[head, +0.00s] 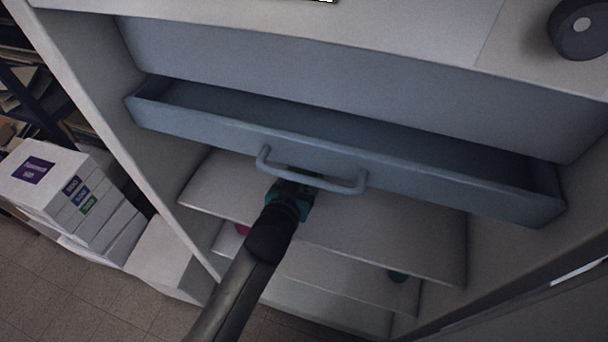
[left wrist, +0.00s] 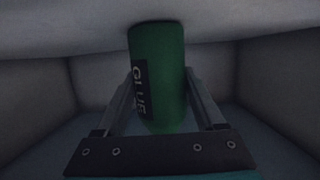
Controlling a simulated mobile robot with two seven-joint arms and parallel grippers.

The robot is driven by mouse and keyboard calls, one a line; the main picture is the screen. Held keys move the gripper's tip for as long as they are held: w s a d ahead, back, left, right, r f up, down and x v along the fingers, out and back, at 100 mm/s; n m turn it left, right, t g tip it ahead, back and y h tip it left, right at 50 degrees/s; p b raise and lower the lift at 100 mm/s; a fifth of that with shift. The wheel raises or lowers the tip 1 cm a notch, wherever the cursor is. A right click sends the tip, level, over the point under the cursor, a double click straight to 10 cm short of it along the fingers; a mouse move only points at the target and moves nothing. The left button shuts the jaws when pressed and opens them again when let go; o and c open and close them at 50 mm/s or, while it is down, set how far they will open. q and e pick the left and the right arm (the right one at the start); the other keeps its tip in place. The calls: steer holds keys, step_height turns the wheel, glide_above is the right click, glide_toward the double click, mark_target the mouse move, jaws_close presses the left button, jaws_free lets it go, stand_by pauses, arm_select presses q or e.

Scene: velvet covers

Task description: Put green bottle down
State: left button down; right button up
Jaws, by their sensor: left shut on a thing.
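The green bottle (left wrist: 158,80), with a dark label reading "GLUE", stands between the two fingers of my left gripper in the left wrist view. The gripper is shut on it, inside a grey-walled compartment. The bottle's end is close to a pale board at the top of that view; I cannot tell whether they touch. In the head view my left gripper (head: 293,194) reaches in under the drawer handle, at the shelf below. Its fingertips and the bottle are hidden there by the drawer front. My right gripper is not in view.
A blue-grey drawer (head: 220,133) stands partly open, with a bar handle (head: 312,178) just above my gripper. Below it are a pale shelf (head: 400,235) and lower boards. A teal thing (head: 398,276) and a pink thing (head: 242,230) show lower down. White boxes (head: 45,175) stand left.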

arm_select(q)
jaws_free()
steer(key=shift+f, duration=0.15)
steer(key=shift+s+r, duration=0.1)
steer(key=shift+r, duration=0.15)
steer(key=p+v, duration=0.3)
steer(key=v, duration=0.9)
steer(key=shift+f, duration=0.1)
